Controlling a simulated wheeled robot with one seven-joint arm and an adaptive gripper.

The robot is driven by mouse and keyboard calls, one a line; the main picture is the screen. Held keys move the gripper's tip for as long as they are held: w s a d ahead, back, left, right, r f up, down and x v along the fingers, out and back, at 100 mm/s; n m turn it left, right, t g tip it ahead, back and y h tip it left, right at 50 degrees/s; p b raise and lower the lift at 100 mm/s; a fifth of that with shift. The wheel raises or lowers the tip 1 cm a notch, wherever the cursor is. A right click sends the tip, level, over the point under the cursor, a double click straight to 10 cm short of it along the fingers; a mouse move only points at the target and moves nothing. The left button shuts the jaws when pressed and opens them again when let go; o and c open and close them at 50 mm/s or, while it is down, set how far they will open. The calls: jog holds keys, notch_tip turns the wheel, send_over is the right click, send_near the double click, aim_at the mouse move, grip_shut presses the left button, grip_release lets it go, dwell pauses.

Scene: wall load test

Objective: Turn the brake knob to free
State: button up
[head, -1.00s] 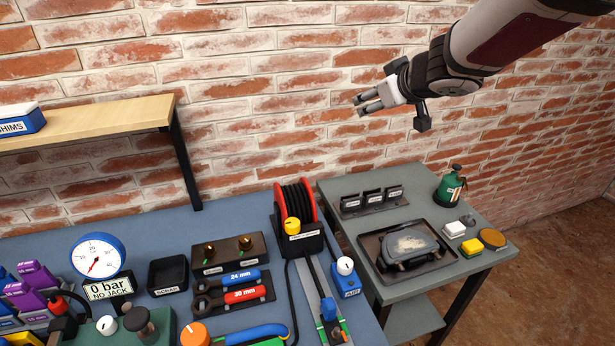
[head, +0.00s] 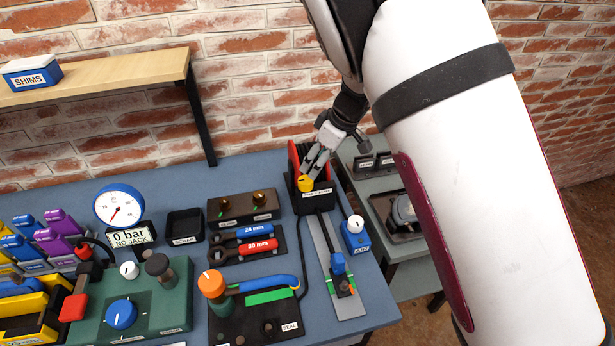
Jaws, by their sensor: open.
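The brake knob, which I take to be the yellow knob (head: 305,184), sits on the front of the black hose reel box (head: 312,204) with a white label under it. The label is too small to read. My gripper (head: 313,171) is open and points down at the yellow knob from above, its fingertips at or just above the knob. I cannot tell whether they touch it. My gripper and arm hide much of the red reel (head: 294,158) behind.
Left of the reel is a block with two brass fittings (head: 242,206). A blue box with a white knob (head: 355,233) stands to the right. A metal rail (head: 325,255) runs forward from the reel. My arm covers much of the side table (head: 397,262).

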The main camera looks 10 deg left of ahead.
aim_at(306, 179)
jog(key=x, duration=0.8)
jog(key=shift+f, duration=0.1)
jog(key=c, duration=1.2)
